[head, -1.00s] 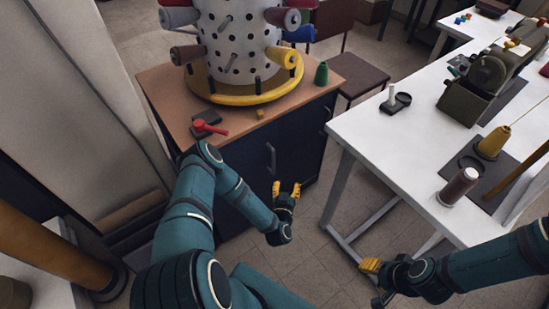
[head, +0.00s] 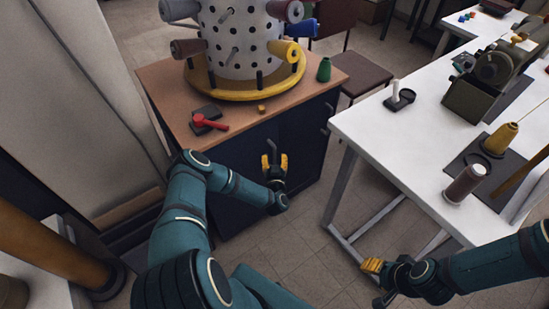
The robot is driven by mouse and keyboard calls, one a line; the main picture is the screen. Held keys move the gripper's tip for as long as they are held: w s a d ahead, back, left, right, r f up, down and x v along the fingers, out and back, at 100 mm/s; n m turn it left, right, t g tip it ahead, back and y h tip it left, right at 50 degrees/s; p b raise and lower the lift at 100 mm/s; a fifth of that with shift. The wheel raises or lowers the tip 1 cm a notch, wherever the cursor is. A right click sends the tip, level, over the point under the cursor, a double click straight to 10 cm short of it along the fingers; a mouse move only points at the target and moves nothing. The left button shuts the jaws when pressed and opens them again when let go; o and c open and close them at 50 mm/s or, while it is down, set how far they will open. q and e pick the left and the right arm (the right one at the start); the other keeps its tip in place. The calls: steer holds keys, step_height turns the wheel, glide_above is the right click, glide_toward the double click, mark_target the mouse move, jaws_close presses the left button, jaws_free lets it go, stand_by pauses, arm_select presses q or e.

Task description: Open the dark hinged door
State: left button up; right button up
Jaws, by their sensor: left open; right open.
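The dark hinged door (head: 247,152) is on the front of a wooden-topped cabinet and looks closed. My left arm and gripper hide part of it. My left gripper (head: 275,161) is in front of the door, its yellow fingers open and pointing up. The door's upright dark handle (head: 271,150) shows at the level of the fingertips, apparently between them. I cannot tell whether they touch it. My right gripper (head: 372,266) is low at the right, beside the white table's legs, away from the door. Its finger gap is hard to see.
A perforated white spool rack on a yellow base (head: 240,92) stands on the cabinet top (head: 160,85). A red tool (head: 209,123) lies near its front edge. A white table (head: 400,135) stands to the right. Tiled floor between them is clear.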

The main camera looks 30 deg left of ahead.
arm_select(q)
steer(key=shift+x, duration=0.9)
jaws_close()
